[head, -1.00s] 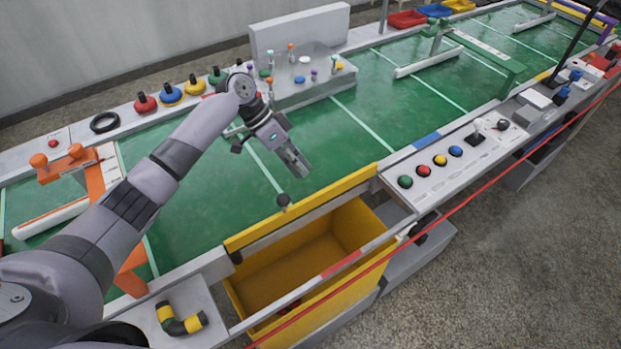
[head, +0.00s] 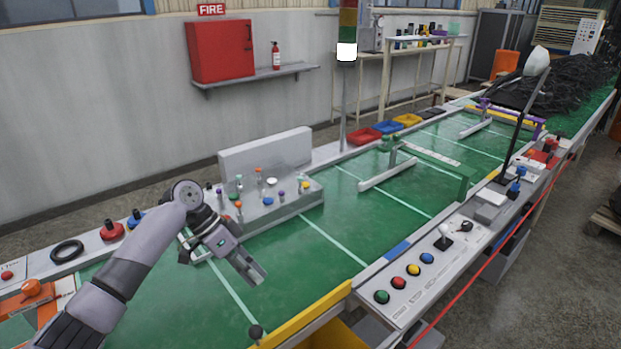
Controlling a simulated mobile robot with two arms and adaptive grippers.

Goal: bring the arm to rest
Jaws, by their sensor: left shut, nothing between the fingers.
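My left gripper (head: 252,270) hangs over the green conveyor belt (head: 330,250), at the end of my left arm that comes in from the lower left. Its fingers are together and empty, pointing down and to the right. It is apart from the objects around it. My right gripper is not in view.
A grey fixture with small coloured pegs (head: 268,207) stands behind the gripper. A yellow edge (head: 305,318) and a button panel (head: 415,275) line the near side. A green gate (head: 435,162) spans the belt. A red cord (head: 490,255) runs along the front.

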